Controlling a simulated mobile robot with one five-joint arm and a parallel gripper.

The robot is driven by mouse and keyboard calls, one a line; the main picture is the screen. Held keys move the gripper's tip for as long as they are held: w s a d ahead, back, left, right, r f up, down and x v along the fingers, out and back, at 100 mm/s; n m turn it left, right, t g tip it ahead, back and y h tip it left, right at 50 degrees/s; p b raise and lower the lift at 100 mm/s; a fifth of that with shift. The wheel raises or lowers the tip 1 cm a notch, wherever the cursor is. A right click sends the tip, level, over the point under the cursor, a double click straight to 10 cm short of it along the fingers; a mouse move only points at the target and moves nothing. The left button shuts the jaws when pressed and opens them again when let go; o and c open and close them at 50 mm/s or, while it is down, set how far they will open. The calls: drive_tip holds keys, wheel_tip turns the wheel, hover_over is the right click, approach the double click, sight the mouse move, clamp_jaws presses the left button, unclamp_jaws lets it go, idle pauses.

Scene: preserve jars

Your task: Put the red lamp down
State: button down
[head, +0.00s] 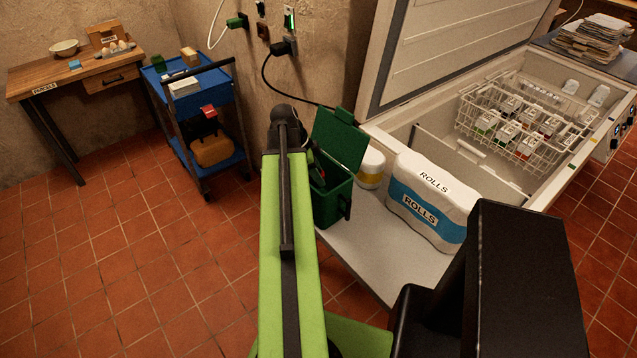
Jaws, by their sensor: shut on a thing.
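My green arm (285,230) rises through the middle of the head view to a dark joint above the floor. My gripper is not clearly seen; the arm hides what lies behind it. I cannot make out a red lamp for certain. A dark part with a speck of red shows at the mouth of an open green box (332,206), just right of my arm, too small to tell what it is. The box stands on a pale surface (375,258) with its lid (340,140) raised.
A white-and-yellow tub (371,168) and a pack of rolls (430,200) stand right of the box. An open chest freezer (400,135) with a wire basket (475,115) is behind. A blue cart (215,92) and wooden table (60,80) stand left. The tiled floor (130,260) is clear.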

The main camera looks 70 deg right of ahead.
drive_tip(key=shift+f+b, duration=0.8)
drive_tip(key=shift+f, duration=0.7)
drive_tip(key=shift+f, duration=0.1)
drive_tip(key=c, duration=0.9)
unclamp_jaws()
drive_tip(key=shift+o, duration=0.2)
drive_tip(key=shift+r+p, duration=0.3)
drive_tip(key=shift+r, duration=0.1)
drive_tip(key=p+v, duration=1.1)
drive_tip(key=v, duration=0.1)
drive_tip(key=shift+r+p, duration=0.35)
drive_tip(key=shift+p, duration=0.05)
